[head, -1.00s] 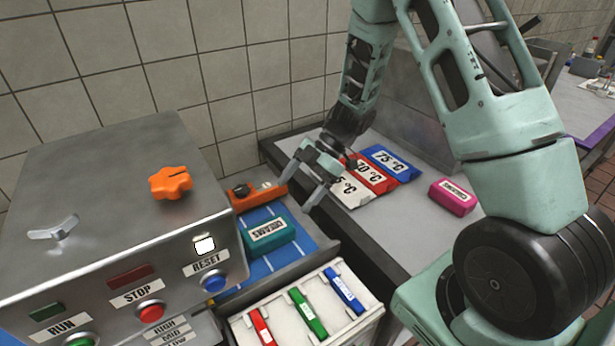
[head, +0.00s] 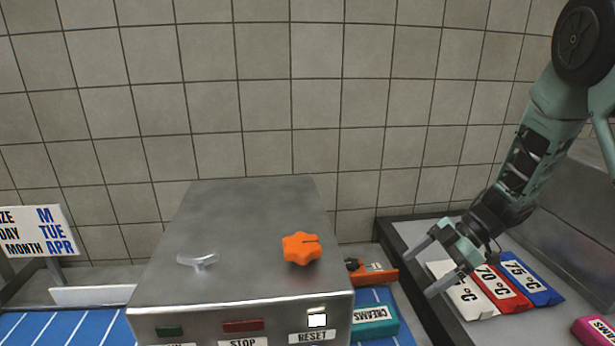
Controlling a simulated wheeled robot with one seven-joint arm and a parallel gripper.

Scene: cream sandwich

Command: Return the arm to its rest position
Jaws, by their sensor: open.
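My gripper (head: 425,268) is open and empty at the right of the head view. Its two fingers point to the left, above the left edge of the grey side counter (head: 407,232). My arm reaches down to it from the upper right. The gripper is close to a white temperature card (head: 468,302) and hides part of its label. Whether the fingers touch anything is hard to tell, but nothing is between them.
A steel machine (head: 240,235) with an orange knob (head: 301,248) stands in the middle. A teal creams box (head: 375,321) lies on the blue surface beside it. Red (head: 505,292) and blue (head: 530,280) cards and a pink box (head: 592,331) lie on the counter. A date sign (head: 38,232) stands left.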

